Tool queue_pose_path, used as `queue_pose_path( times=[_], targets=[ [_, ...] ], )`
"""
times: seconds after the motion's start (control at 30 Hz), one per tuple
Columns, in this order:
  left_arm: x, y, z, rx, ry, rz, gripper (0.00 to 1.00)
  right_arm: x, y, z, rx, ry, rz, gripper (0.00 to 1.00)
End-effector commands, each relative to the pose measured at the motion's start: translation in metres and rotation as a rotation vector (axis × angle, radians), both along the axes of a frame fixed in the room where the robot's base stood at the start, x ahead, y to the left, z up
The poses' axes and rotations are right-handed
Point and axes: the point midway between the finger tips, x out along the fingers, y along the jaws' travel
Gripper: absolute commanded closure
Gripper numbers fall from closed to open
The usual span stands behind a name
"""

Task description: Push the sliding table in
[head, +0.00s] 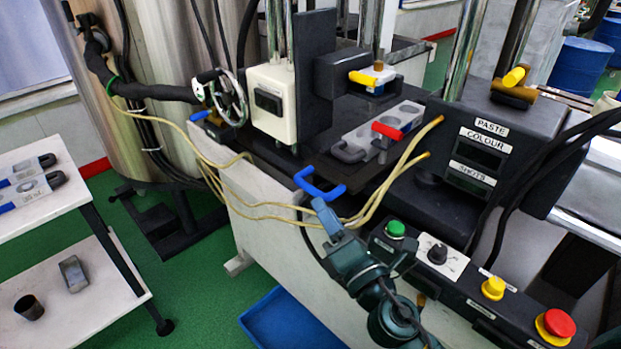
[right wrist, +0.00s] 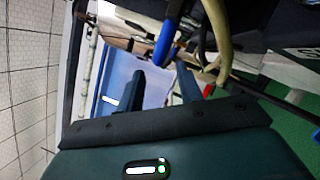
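The dark sliding table (head: 265,150) lies between the machine's columns, with a blue handle (head: 320,188) on its front edge. A grey metal mould (head: 375,133) with a red grip and dark handles sits on it. My right gripper (head: 322,208) is just in front of the blue handle. In the right wrist view my right gripper (right wrist: 160,80) has its fingers spread with nothing between them, and the blue handle (right wrist: 165,45) shows just past the fingertips. Contact with the handle cannot be told. My left gripper is not in view.
Yellow hoses (head: 290,207) hang across the front near the handle. A control box (head: 460,275) with green, yellow and red buttons is at the lower right. A white shelf (head: 45,195) with moulds stands left; a blue tray (head: 285,325) lies on the green floor.

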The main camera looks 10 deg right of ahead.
Motion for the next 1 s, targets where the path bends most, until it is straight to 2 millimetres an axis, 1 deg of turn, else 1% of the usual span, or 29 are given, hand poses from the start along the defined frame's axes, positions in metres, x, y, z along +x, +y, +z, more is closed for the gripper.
queue_pose_path(
  times=[0.03,0.2,0.3,0.4,0.53,0.77,1.0],
  targets=[
    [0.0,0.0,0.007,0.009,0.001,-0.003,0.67,0.012,0.003,0.008,0.002,-0.002,0.0,0.64],
    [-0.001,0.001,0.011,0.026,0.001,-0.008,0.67,0.041,0.011,0.012,0.003,-0.001,0.0,0.64],
    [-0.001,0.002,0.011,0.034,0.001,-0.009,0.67,0.052,0.014,0.012,0.002,0.001,0.0,0.64],
    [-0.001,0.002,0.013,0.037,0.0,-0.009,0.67,0.059,0.017,0.013,0.003,0.002,0.0,0.64],
    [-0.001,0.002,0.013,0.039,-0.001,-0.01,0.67,0.063,0.018,0.014,0.003,0.002,0.0,0.64],
    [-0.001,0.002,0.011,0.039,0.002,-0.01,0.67,0.063,0.018,0.013,0.004,0.002,0.0,0.64],
    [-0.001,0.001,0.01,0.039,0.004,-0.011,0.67,0.063,0.017,0.013,0.003,0.002,0.0,0.84]
  ],
)
